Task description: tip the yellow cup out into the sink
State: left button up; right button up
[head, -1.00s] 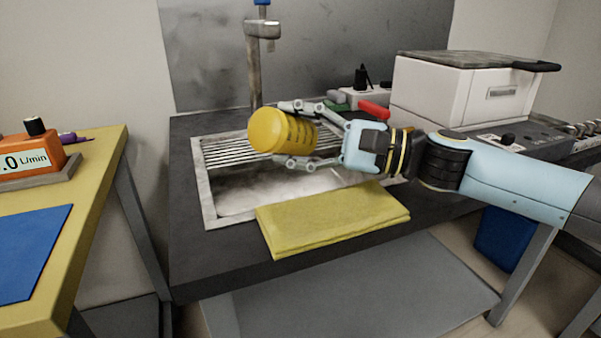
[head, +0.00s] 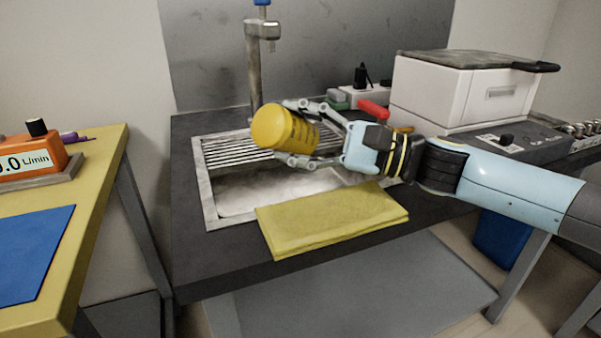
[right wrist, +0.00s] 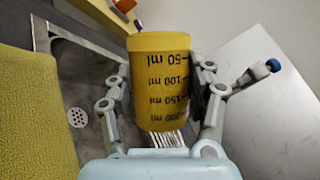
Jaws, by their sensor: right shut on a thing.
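The yellow cup (head: 285,128) is held above the sink (head: 209,205), tilted well over on its side, with one round end towards the left. My right gripper (head: 304,132) is shut on it, one finger on the far side and one on the near side. In the right wrist view the cup (right wrist: 160,80) shows its ml scale between the two fingers (right wrist: 160,100). I cannot see into the cup, and no falling contents show. The sink's basin lies below, with a drain (right wrist: 76,117) in the wrist view. My left gripper is not in view.
A folded yellow cloth (head: 332,218) lies at the sink's front edge. The tap (head: 254,75) rises behind the sink. A white box-shaped device (head: 455,95) stands right. A yellow table (head: 85,205) with an orange flow meter (head: 35,152) is at the left.

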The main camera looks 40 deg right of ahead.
jog(key=shift+w+d+r+m+t+p, duration=0.15)
jog(key=shift+d+m+p, duration=0.1)
jog(key=shift+m+p, duration=0.25)
jog(key=shift+d+r+m+t+p, duration=0.15)
jog(key=shift+d+m+p, duration=0.1)
jog(key=shift+m, duration=0.35)
dwell(0.5)
jog(key=shift+f, duration=0.1)
dwell(0.7)
